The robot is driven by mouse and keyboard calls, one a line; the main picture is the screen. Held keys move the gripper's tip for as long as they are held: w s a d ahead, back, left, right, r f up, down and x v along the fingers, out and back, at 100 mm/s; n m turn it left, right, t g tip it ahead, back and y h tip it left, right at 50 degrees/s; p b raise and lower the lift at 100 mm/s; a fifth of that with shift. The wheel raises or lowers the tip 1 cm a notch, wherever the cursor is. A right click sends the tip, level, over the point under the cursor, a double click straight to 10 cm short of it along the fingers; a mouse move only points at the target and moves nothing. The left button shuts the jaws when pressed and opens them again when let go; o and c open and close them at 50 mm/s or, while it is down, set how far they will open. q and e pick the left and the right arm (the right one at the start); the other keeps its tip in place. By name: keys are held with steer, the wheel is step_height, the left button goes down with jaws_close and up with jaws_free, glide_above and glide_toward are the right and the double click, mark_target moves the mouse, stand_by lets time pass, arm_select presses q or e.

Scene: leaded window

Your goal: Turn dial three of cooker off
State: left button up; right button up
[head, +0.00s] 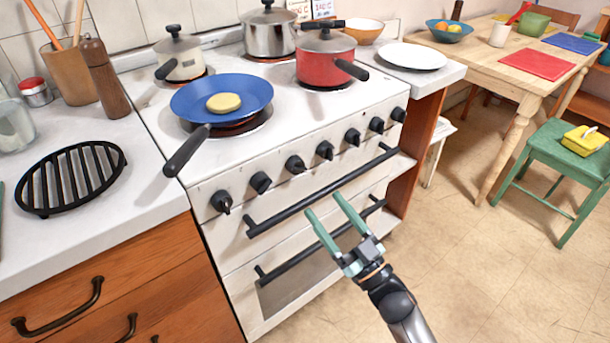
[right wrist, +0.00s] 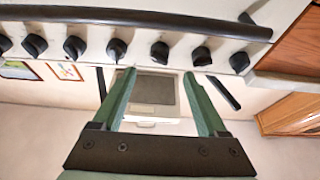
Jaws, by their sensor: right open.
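The white cooker (head: 240,270) has a row of several black dials on its front panel. Counting from the left, the third dial (head: 295,164) sits below and right of the blue pan; its exact setting is too small to tell. My right gripper (head: 323,203) is open and empty in front of the cooker, near the upper oven handle, below the dials and apart from them. The right wrist view looks upside down; there the third dial (right wrist: 160,52) appears beyond and between the open fingers (right wrist: 160,74). My left gripper is out of view.
The upper oven handle (head: 320,192) runs below the dials. The blue pan's handle (head: 187,150) sticks out over the cooker's front left. A red pot (head: 325,62) and other pots stand on the hob. Open floor (head: 470,260) lies to the right.

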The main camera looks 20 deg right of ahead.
mark_target(297, 167)
steer(key=x, duration=0.9)
steer(key=shift+w, duration=0.15)
steer(key=shift+c, duration=0.4)
jaws_close()
